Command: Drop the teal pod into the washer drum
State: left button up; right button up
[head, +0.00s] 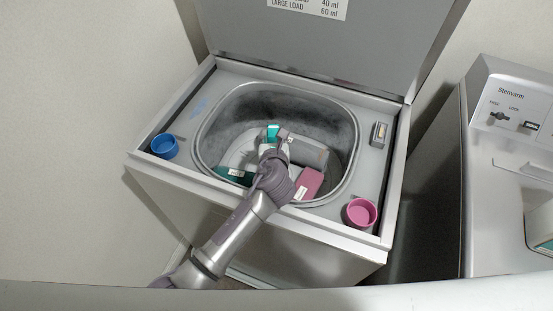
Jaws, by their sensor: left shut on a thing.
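The teal pod (273,131) shows at the tip of my left gripper (276,141), which is shut on it. The gripper hides part of the pod. Both are over the open washer drum (345,125), near its middle in the picture. I cannot tell how high the pod is above the drum floor. My left arm reaches in over the washer's front edge and hides part of the drum. My right gripper is not in view.
A dark green box (235,175), a grey box (308,152) and a mauve box (309,182) show within the drum opening. A blue cup (164,146) and a pink cup (360,212) sit at the front corners. The lid (340,50) is raised. Another appliance (510,170) stands right.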

pick_arm(q)
jog(key=o, duration=1)
jog(key=v, duration=1.2)
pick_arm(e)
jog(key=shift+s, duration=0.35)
